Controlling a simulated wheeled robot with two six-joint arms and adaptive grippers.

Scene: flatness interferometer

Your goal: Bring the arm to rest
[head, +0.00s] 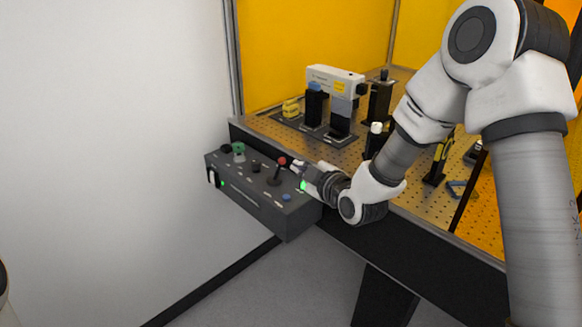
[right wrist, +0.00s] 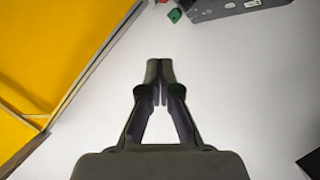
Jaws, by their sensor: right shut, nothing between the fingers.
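My right arm comes in from the right in the head view and reaches over the front edge of the optical table. My right gripper (head: 297,166) is near the red-topped lever (head: 276,172) of the dark control box (head: 262,218). In the right wrist view my right gripper (right wrist: 160,66) is shut, with its fingertips together and nothing between them. Behind the tips that view shows a white wall, with a corner of the control box (right wrist: 225,8) at the top. I cannot tell from the head view how far the fingers are from the lever. My left gripper is not in view.
The perforated optical table (head: 290,142) carries a white instrument (head: 336,79) on dark mounts and several small parts. Yellow panels (head: 310,40) and a metal post (head: 233,60) stand behind. The white wall (head: 110,120) is bare, and the floor (head: 290,290) below the box is clear.

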